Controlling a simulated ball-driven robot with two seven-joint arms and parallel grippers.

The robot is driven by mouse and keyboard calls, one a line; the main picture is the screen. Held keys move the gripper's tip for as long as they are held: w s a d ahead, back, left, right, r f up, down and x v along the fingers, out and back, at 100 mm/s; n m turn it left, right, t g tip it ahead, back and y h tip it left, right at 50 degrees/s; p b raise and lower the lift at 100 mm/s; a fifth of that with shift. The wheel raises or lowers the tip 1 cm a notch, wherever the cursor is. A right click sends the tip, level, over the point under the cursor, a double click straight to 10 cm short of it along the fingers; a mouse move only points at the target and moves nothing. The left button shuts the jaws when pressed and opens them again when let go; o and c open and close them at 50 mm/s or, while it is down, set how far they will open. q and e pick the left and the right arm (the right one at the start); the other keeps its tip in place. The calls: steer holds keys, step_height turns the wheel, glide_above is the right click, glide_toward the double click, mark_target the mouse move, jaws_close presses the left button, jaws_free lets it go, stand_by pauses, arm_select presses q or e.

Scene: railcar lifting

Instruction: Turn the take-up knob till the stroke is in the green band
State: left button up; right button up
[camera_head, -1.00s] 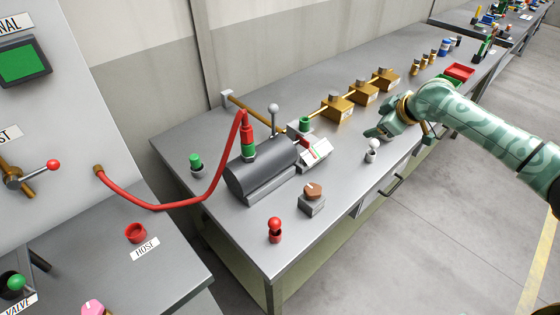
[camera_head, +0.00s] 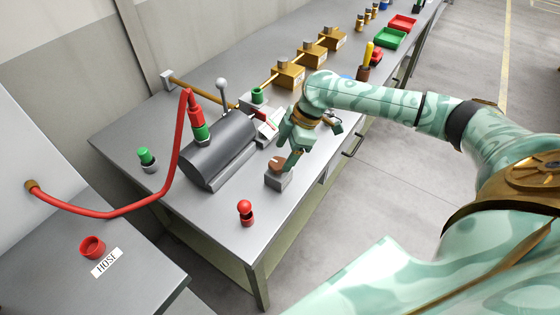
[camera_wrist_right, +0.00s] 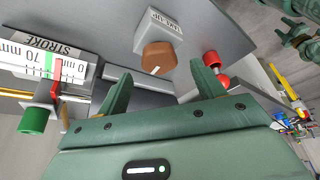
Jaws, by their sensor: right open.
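The take-up knob is a brown round knob (camera_head: 275,164) with a pale pointer line, on a grey block (camera_head: 277,181) near the bench front. In the right wrist view the knob (camera_wrist_right: 158,57) stands beyond and between my fingertips, on its block labelled TAKE-UP (camera_wrist_right: 158,28). My right gripper (camera_head: 287,158) is open and empty at the knob, with fingers apart (camera_wrist_right: 163,76); contact cannot be told. My left gripper is out of view.
A grey cylinder (camera_head: 215,148) with a red hose (camera_head: 163,187) lies left of the knob. A red ball-topped post (camera_head: 246,212) stands in front of it. A green-topped post (camera_head: 147,158) stands farther left. Brass blocks (camera_head: 288,74) line the rod behind.

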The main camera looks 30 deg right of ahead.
mark_target(279, 163)
steer(key=x, duration=0.3)
steer(key=shift+w+a+f, duration=0.1)
steer(key=shift+w+f, duration=0.05)
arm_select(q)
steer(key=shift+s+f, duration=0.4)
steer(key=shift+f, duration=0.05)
arm_select(e)
steer(key=shift+f, duration=0.1)
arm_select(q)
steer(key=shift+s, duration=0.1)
